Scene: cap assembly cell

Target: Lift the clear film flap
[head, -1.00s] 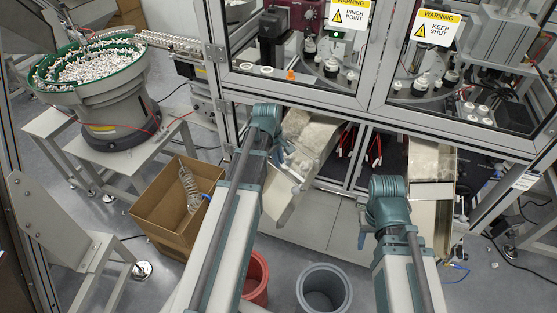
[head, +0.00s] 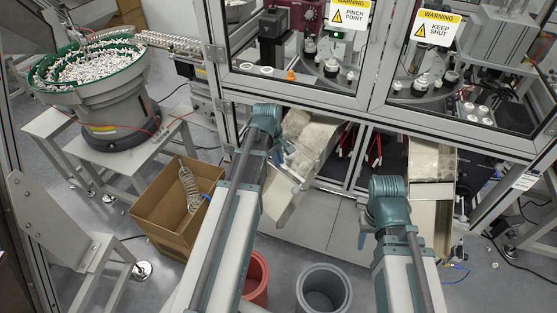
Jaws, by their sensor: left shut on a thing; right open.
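A clear film flap (head: 309,131) hangs at the upper part of the left metal chute under the machine, looking wrinkled and whitish. My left gripper (head: 286,158) is at the left side of this chute, partly hidden by my wrist. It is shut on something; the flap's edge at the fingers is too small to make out. A second clear film (head: 432,160) covers the upper part of the right chute. My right gripper (head: 362,238) is open and empty, left of the right chute and over the floor.
A red bin (head: 256,279) and a grey bin (head: 324,290) stand on the floor in front. A cardboard box (head: 165,222) holding a coiled hose is at the left. The machine's lower frame (head: 400,122) runs above the chutes.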

